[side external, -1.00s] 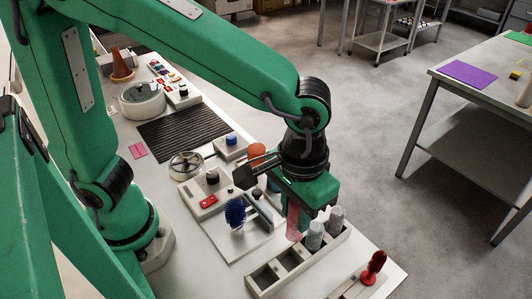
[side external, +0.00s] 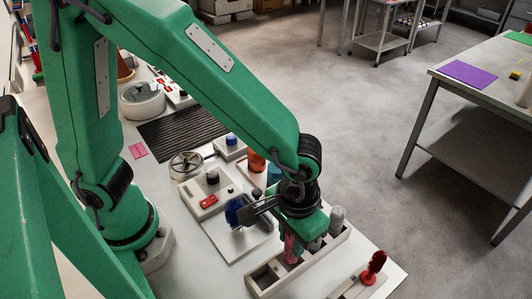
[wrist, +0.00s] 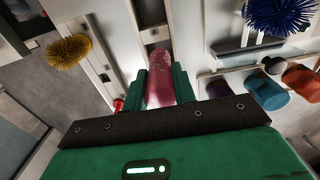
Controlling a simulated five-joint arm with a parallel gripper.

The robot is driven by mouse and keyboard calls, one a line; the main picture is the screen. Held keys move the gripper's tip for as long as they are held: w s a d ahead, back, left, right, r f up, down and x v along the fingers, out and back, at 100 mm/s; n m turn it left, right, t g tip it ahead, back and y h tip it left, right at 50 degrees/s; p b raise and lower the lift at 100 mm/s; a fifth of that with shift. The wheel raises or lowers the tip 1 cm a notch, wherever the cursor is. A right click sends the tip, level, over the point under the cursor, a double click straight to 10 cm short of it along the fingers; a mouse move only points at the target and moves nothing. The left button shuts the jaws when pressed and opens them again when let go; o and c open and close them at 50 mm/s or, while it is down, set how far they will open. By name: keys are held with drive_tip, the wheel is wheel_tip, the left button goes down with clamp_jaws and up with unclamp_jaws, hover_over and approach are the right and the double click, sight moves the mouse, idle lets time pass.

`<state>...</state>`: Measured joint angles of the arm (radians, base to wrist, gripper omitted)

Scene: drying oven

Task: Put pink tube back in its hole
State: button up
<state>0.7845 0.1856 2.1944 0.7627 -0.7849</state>
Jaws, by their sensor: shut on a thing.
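The pink tube (side external: 290,249) is held upright between my gripper's fingers over the light grey rack (side external: 264,279). It also shows in the wrist view (wrist: 159,78), clasped between the two green fingers. My gripper (side external: 291,236) is shut on it. The tube's lower end is at the rack, in line with the row of square holes; I cannot tell how far it is inside a hole. Two grey tubes (side external: 337,219) stand in the rack on the right side of the pink tube, the nearer one partly hidden by my gripper. Rack holes at the near left end are empty.
A red-handled item (side external: 374,264) stands in a holder at the front right. Orange (side external: 257,160) and blue containers stand behind. Open floor lies to the right of the table.

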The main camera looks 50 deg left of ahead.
drive_tip(key=shift+f, duration=2.1)
drive_tip(key=shift+f, duration=0.15)
drive_tip(key=o, duration=0.9)
drive_tip(key=shift+o, duration=0.2)
wheel_tip(320, 180, up, 12)
drive_tip(key=shift+r, duration=0.2)
